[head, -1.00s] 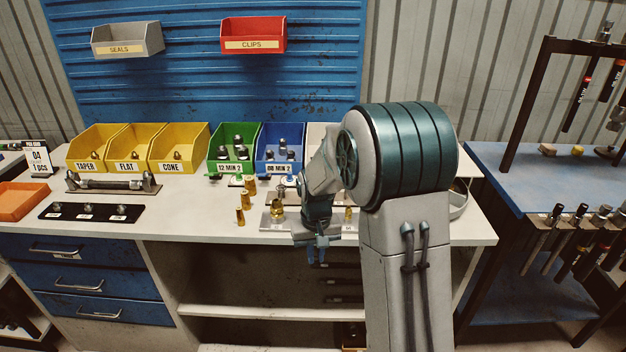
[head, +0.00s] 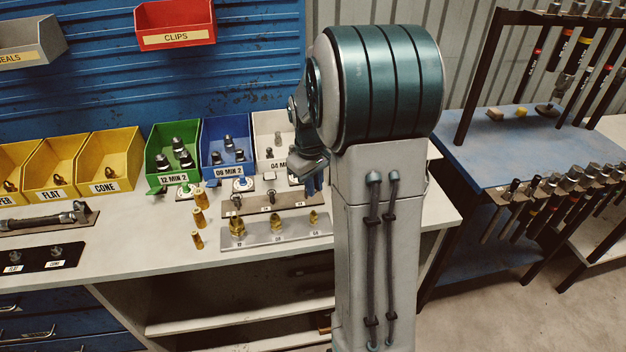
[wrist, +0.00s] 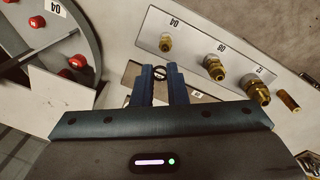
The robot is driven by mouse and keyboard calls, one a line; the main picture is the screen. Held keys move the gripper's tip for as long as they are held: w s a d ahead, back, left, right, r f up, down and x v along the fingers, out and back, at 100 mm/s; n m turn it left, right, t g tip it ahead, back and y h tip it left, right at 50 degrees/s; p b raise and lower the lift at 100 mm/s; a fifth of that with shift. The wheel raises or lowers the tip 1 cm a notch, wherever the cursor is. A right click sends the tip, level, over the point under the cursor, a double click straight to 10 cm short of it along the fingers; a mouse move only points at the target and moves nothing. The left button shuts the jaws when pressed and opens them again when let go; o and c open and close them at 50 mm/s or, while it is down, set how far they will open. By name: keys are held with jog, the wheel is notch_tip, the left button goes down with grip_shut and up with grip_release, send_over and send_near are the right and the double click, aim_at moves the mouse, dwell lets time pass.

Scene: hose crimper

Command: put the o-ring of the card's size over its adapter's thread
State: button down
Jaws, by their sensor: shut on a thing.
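My gripper (wrist: 160,74) is shut on a small dark o-ring (wrist: 159,70), which shows between its blue fingertips in the wrist view. In the head view, my gripper (head: 314,186) hangs over the right end of the brown board (head: 268,206), partly behind my arm. A grey plate (head: 290,232) carries three brass adapters in a row, standing upright. In the wrist view the smallest adapter (wrist: 166,43) is by the 04 label, the middle one (wrist: 214,69) by 08, and the largest (wrist: 257,91) by 12. The o-ring is apart from all three threads. The card is out of view.
Loose brass pieces (head: 200,218) stand left of the plate. Green (head: 157,165), blue (head: 212,160) and white (head: 262,150) bins stand behind. The bench front edge is near the plate.

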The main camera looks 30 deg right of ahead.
aim_at(314, 211)
jog(key=shift+a+f, duration=0.1)
jog(key=shift+a, duration=0.1)
jog(key=shift+d+f+b, duration=0.1)
jog(key=shift+f+b, duration=2.2)
jog(key=shift+f, duration=0.55)
jog(key=shift+f+b, duration=0.65)
jog(key=shift+f, duration=0.25)
jog(key=c, duration=1.4)
grip_release()
jog(key=shift+r, duration=0.1)
jog(key=r, duration=0.9)
jog(key=a+r, duration=0.1)
jog(key=r, duration=0.3)
jog(key=shift+s+a+r, duration=0.1)
jog(key=shift+s+r, duration=0.1)
jog(key=shift+r, duration=0.1)
